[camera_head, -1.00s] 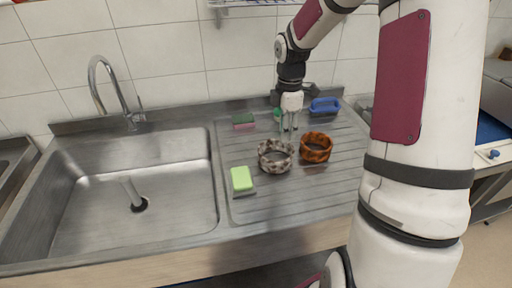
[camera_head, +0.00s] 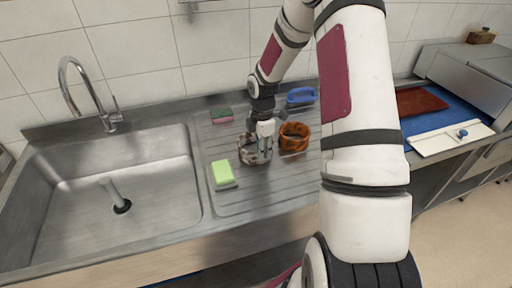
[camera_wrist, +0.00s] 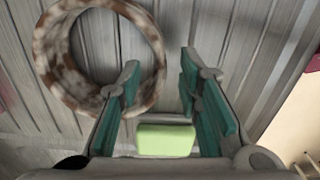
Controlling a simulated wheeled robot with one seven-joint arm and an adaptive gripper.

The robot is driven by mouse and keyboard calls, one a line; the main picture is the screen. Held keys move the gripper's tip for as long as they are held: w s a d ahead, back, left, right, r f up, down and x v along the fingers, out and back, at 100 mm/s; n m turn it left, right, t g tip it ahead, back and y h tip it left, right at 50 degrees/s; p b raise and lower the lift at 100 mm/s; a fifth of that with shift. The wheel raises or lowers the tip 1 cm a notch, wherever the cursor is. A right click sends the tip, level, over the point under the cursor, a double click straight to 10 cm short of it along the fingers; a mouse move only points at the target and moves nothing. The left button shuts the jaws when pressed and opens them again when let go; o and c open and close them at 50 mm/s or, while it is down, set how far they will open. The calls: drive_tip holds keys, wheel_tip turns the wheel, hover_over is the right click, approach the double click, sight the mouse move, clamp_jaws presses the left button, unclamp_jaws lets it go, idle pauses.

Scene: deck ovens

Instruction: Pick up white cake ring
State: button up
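The white cake ring (camera_head: 246,156), whitish with brown patches, lies flat on the ribbed drainboard. In the wrist view it fills the upper left, and its hollow middle shows the board (camera_wrist: 95,45). My gripper (camera_head: 264,150) is over the ring's right side in the head view and hides part of it. In the wrist view my gripper (camera_wrist: 160,65) has its teal-padded fingers apart. The ring's right rim (camera_wrist: 152,60) appears between the fingertips, nearer the left one. I cannot tell whether a finger touches it.
An orange-brown ring (camera_head: 294,146) stands close on the right. A light green sponge (camera_head: 222,171) lies in front, a dark green and pink sponge (camera_head: 222,116) behind, and a blue-handled brush (camera_head: 301,96) at the back. The sink basin (camera_head: 150,190) opens to the left.

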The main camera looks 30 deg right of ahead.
sight(261, 163)
drive_tip(key=shift+f, duration=1.6)
clamp_jaws()
drive_tip(key=shift+d+r, duration=0.1)
drive_tip(key=shift+r, duration=0.1)
drive_tip(key=shift+r, duration=0.6)
wheel_tip(261, 163, up, 2)
drive_tip(key=shift+r, duration=0.1)
drive_tip(key=s+a, duration=0.2)
drive_tip(key=s, duration=0.2)
drive_tip(key=s+a, duration=0.3)
drive_tip(key=s, duration=0.2)
drive_tip(key=s+a+r, duration=0.1)
drive_tip(key=s+a, duration=0.1)
drive_tip(key=s, duration=0.3)
drive_tip(key=shift+s+a+r, duration=0.1)
drive_tip(key=shift+a, duration=0.25)
